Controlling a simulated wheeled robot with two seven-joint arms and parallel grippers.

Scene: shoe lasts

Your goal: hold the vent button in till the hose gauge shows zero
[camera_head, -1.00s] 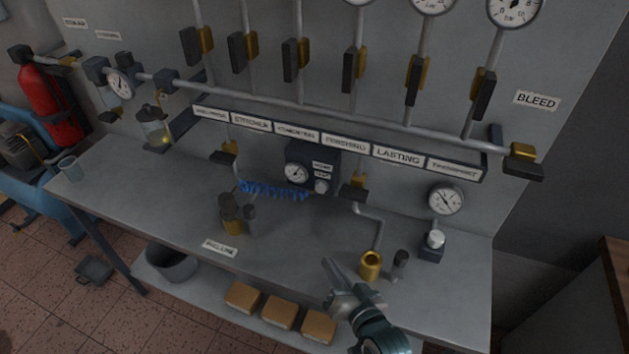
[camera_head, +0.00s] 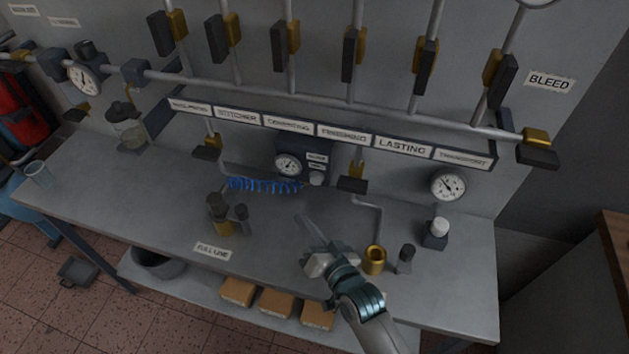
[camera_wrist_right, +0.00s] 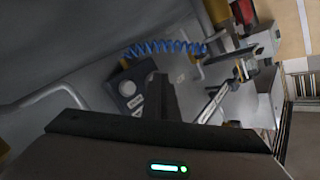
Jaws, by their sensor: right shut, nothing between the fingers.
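The dark hose block (camera_head: 318,152) is on the back panel, with the round white hose gauge (camera_head: 288,166) on its left. The gauge's needle is too small to read. Two small labels and the pale round vent button (camera_head: 317,178) are on its right. My right gripper (camera_head: 306,228) is shut and empty, above the bench, below and in front of the button and apart from it. In the right wrist view, its dark fingers (camera_wrist_right: 160,97) point toward the block (camera_wrist_right: 149,70), whose pale button (camera_wrist_right: 127,88) shows. My left gripper is not in view.
A blue coiled hose (camera_head: 262,185) is left of the block. A brass cup (camera_head: 375,260), a small dark cylinder (camera_head: 405,259) and a white-topped block (camera_head: 436,235) stand right of my gripper. A bent pipe (camera_head: 378,222) is nearby.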

